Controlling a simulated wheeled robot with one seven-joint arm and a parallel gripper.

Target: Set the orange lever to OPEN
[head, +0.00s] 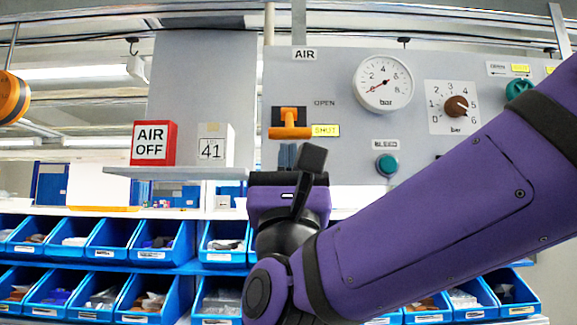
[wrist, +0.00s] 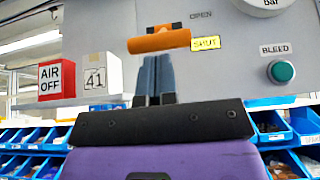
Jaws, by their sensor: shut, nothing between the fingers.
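The orange lever (head: 290,131) is on the grey panel under the AIR label. Its wide grip bar lies level, beside the yellow SHUT label (head: 325,130) and below the OPEN label (head: 324,103). My gripper (head: 288,146) is shut and empty, pointing up just below the bar. In the wrist view the fingertips (wrist: 156,56) reach up to the bar's lower edge. I cannot tell whether they touch it.
A pressure gauge (head: 383,82), brown knob (head: 456,106), green BLEED button (head: 387,165) and teal knob (head: 519,90) are right of the lever. A red AIR OFF block (head: 153,143) and a 41 block (head: 214,145) stand on a shelf to the left. Blue bins (head: 160,243) are below.

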